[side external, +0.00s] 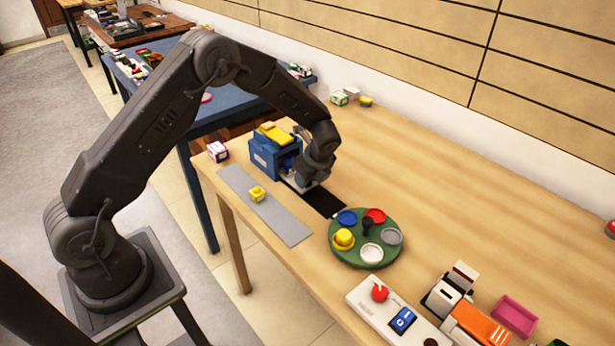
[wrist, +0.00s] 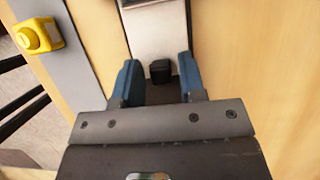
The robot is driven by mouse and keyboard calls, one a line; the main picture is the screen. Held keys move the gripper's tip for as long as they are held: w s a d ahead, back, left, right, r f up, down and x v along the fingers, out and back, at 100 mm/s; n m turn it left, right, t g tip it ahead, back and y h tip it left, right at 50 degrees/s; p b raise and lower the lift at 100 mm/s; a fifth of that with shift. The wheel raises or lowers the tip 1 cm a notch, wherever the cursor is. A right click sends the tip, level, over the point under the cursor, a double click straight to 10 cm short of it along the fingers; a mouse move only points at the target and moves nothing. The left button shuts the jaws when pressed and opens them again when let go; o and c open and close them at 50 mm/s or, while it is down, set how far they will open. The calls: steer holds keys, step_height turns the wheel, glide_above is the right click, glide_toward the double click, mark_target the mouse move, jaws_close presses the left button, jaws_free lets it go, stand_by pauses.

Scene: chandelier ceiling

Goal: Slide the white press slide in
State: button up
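The white press slide (wrist: 155,32) runs away from my gripper in the wrist view, with a small black knob (wrist: 160,71) at its near end. In the side view the slide (side external: 299,186) sticks out of the blue press (side external: 264,157), partly hidden by my wrist. My gripper (wrist: 158,65) has its two blue fingers apart, one on each side of the black knob. Gaps show between the knob and both fingers. In the side view my gripper (side external: 308,182) is low over the slide's outer end; its fingertips are hard to make out there.
A black strip (side external: 325,203) lies beyond the slide's outer end. A grey strip (side external: 280,221) with a yellow block (side external: 257,194) lies alongside. A green round tray (side external: 343,259) with coloured dishes stands to the right. The table (side external: 430,180) is bare behind the tray.

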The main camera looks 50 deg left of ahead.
jaws_close()
steer(key=shift+a, duration=1.7)
steer(key=shift+o, duration=1.1)
jaws_free()
steer(key=shift+d, duration=0.1)
steer(key=v, duration=1.4)
